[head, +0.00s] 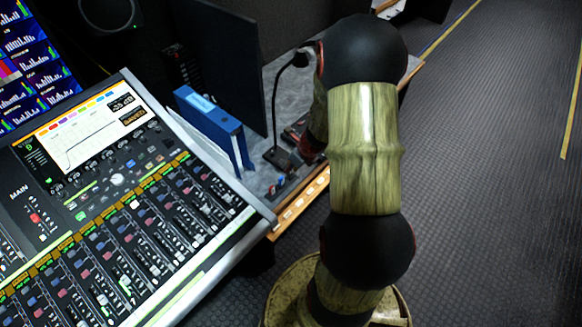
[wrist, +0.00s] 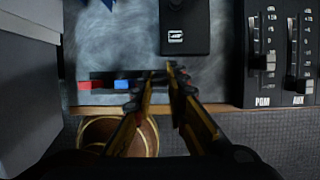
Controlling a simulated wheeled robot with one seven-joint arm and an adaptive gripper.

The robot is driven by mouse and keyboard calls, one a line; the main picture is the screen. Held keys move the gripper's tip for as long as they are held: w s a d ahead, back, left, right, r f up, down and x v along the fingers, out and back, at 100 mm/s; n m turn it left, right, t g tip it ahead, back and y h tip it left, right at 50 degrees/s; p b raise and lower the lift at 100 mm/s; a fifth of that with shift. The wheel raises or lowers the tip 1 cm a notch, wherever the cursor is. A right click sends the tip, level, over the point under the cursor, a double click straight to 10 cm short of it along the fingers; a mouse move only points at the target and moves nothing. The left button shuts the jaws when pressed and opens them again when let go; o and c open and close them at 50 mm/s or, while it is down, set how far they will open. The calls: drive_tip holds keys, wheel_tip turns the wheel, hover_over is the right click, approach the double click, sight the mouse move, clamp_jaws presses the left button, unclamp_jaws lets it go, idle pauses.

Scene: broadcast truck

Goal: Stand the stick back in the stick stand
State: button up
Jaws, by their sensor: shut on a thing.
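My gripper (wrist: 160,74) is in the middle of the wrist view, its two fingers nearly closed together. What it grips is dark and hardly shows between the fingertips; I take it to be the stick. A low dark rack, which looks like the stick stand (wrist: 104,76), lies just left of the fingertips near the desk's front edge. A red piece (wrist: 85,85) and a blue piece (wrist: 122,85) show at it. I cannot tell whether the held thing touches it.
A black block with a white label (wrist: 184,20) stands just beyond the fingertips. Fader panels (wrist: 280,60) are at the right. In the head view, a gooseneck microphone (head: 275,105), a blue binder (head: 215,125) and the mixing console (head: 110,210) stand left of my arm. The floor (head: 480,200) at right is clear.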

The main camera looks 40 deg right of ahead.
drive_tip(key=shift+f+b, duration=0.75)
drive_tip(key=shift+f, duration=0.2)
drive_tip(key=o, duration=0.9)
drive_tip(key=shift+r, duration=0.1)
drive_tip(key=v, duration=1.2)
